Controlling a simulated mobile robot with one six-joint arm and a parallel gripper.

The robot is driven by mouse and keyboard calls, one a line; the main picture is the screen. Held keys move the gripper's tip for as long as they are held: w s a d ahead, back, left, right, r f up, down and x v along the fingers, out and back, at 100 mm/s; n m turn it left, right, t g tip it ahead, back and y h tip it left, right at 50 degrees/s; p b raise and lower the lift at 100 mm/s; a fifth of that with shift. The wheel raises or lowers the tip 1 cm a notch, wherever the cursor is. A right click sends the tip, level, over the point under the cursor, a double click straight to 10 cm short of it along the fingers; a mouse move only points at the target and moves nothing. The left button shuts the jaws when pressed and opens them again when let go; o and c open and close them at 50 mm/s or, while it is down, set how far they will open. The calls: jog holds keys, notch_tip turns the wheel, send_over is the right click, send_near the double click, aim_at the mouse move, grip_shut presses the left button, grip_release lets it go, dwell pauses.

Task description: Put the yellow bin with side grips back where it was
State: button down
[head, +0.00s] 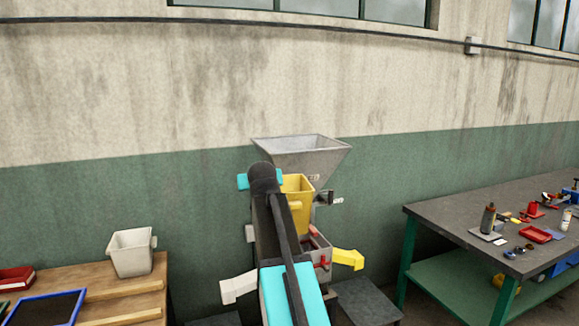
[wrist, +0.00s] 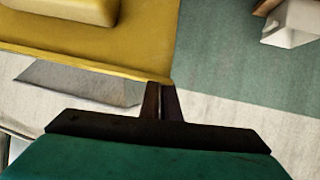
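The yellow bin with side grips (head: 298,190) shows in the head view in front of the grey hopper, partly hidden behind my arm. In the head view my arm hides the fingers. The bin looks held up, roughly upright; its underside contact is hidden.
The grey hopper machine (head: 300,155) stands against the wall, with a yellow spout (head: 347,259) and a white spout (head: 238,287). A white bin (head: 131,253) stands on the wooden bench at left. A grey workbench (head: 450,226) with tools is at right.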

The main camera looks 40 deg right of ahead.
jog(key=a+f+n+y+b, duration=0.1)
jog(key=a+f+n+y, duration=0.1)
jog(key=a+f, duration=0.6)
jog(key=a+f+n+t+y+b, duration=0.1)
jog(key=a+f, duration=0.7)
jog(key=a, duration=0.9)
jog(key=a+f+n+y+b, duration=0.3)
jog(key=a+f, duration=0.6)
jog(key=a, duration=0.4)
jog(key=shift+w+t, duration=0.35)
jog(key=shift+t, duration=0.05)
jog(key=shift+s, duration=0.1)
